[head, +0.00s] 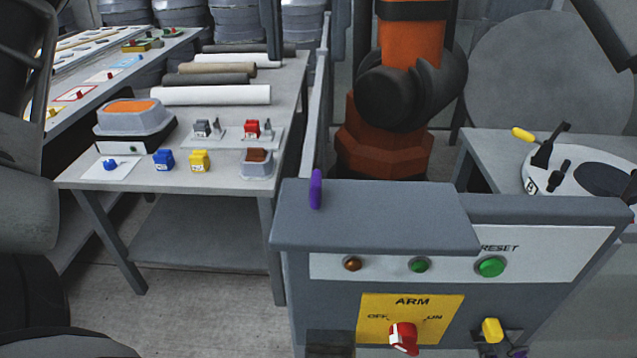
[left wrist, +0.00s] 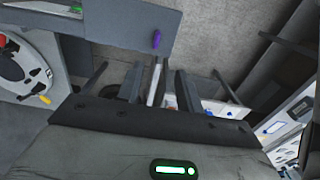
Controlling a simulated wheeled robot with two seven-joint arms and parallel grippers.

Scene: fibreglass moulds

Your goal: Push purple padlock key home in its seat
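A small purple piece (head: 315,188), which looks like the key, shows upright at the back left of the grey console's top (head: 375,215). It also shows near the console's edge in the left wrist view (left wrist: 156,39). I cannot make out a seat around its lower end. Another bit of purple (head: 518,353) is cut off at the bottom edge, beside a yellow padlock-like block (head: 491,330). My left gripper (left wrist: 158,70) has its fingers apart with nothing between them, clear of the purple piece. My right gripper is not in view.
The console front has a red ARM switch (head: 404,337) and a green reset button (head: 490,266). A table (head: 130,180) with rolls and coloured blocks stands at the left. An orange robot arm (head: 410,40) stands behind. The console top is otherwise clear.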

